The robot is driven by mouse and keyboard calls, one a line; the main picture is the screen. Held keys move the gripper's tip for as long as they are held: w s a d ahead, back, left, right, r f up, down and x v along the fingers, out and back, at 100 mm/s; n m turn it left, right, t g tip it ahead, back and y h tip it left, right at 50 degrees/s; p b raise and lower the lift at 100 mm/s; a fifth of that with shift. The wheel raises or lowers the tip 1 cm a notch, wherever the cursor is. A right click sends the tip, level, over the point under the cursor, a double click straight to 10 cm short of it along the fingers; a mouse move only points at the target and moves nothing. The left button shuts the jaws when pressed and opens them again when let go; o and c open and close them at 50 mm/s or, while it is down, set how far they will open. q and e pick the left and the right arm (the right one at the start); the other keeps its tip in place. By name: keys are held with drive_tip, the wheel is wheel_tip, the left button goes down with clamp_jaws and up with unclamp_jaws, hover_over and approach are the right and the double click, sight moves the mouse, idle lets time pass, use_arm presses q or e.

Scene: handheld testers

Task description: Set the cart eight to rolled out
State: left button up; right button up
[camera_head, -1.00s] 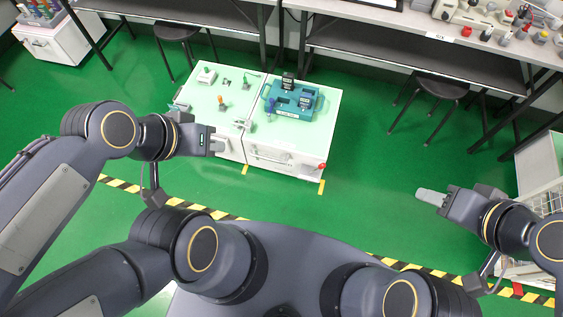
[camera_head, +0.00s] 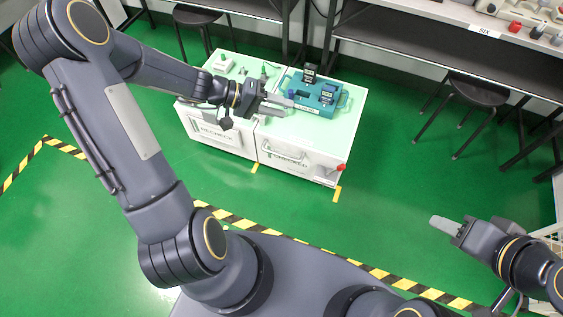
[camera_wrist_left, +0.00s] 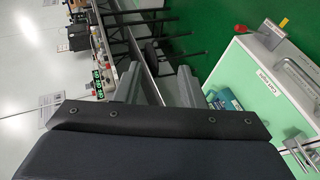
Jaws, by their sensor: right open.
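Two white cabinets with pale green tops stand side by side: a left one (camera_head: 215,137) with a front label that seems to read RECHECK, and a right one (camera_head: 322,172). My right gripper (camera_head: 446,226) is open and empty over the floor, right of the cabinets.
A teal tray (camera_head: 340,118) with dark blocks sits on the right cabinet, close to my left gripper. Benches (camera_head: 440,58) run behind, with a black stool (camera_head: 478,90) at right. Green floor is free in front, up to a yellow-black stripe (camera_head: 380,273).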

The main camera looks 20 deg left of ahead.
use_arm(q)
drive_tip(key=w+a+f+n+t+b, duration=0.2)
drive_tip(key=w+f+t+b, duration=0.1)
drive_tip(key=f, duration=0.7)
drive_tip(key=w+a+f+n+t+b, duration=0.2)
drive_tip(key=w+f+n, duration=0.1)
drive_tip(key=f, duration=0.8)
drive_tip(key=n+t+y+b, duration=0.5)
drive_tip(key=n+y, duration=0.1)
approach(281, 154)
drive_tip(key=w+f, duration=0.1)
drive_tip(key=w, duration=0.1)
drive_tip(key=b+x, duration=0.1)
drive_tip(key=x, duration=0.2)
drive_tip(key=b+x, duration=0.1)
drive_tip(key=x, duration=0.3)
drive_tip(key=shift+d+f, duration=0.2)
drive_tip(key=shift+d, duration=0.25)
drive_tip(key=shift+w+d+b, duration=0.2)
drive_tip(key=shift+w+b, duration=0.1)
drive_tip(key=shift+w, duration=0.1)
drive_tip(key=shift+c, duration=0.4)
clamp_jaws()
